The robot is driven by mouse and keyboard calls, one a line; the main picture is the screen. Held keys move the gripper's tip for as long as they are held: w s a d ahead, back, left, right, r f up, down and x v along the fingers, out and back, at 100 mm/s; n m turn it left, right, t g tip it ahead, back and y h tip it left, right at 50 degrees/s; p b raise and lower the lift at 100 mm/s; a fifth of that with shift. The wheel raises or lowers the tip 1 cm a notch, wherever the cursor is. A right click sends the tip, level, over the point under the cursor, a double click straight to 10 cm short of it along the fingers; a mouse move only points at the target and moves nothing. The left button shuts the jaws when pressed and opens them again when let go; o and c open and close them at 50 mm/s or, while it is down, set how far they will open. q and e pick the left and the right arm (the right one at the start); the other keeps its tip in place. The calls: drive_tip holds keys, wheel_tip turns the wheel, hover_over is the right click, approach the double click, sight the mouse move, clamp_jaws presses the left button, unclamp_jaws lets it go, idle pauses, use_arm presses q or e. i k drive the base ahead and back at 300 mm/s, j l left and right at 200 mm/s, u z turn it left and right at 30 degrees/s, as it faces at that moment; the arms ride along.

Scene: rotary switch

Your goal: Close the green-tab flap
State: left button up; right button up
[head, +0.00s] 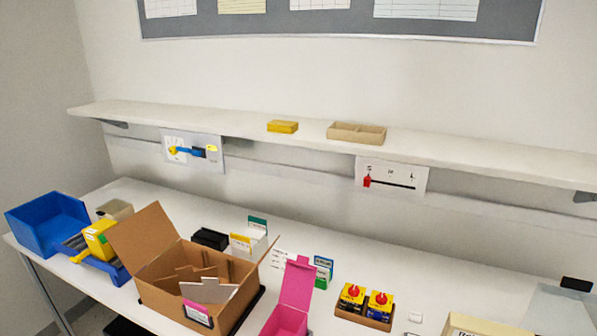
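An open brown cardboard box (165,292) stands on the table at the lower left of the head view. Its large left flap (140,236) stands up and leans outward. A narrow right flap (268,250) is seen nearly edge-on, also raised. A pale flap or panel (212,291) shows near the front, and brown dividers show inside. A pink tab (198,312) is on the front side. I cannot make out a green tab on any flap; green shows only on cards behind and to the right of the box. Neither gripper is in view.
A pink open-lidded box (297,285) stands close right of the cardboard box. A blue bin (48,226) and a yellow item (97,240) are to its left. Cards (248,240) stand behind it. A tray with red-knobbed switches (364,306) is farther right. A shelf (230,122) runs above.

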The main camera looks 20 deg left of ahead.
sight(143, 236)
drive_tip(key=u, duration=1.75)
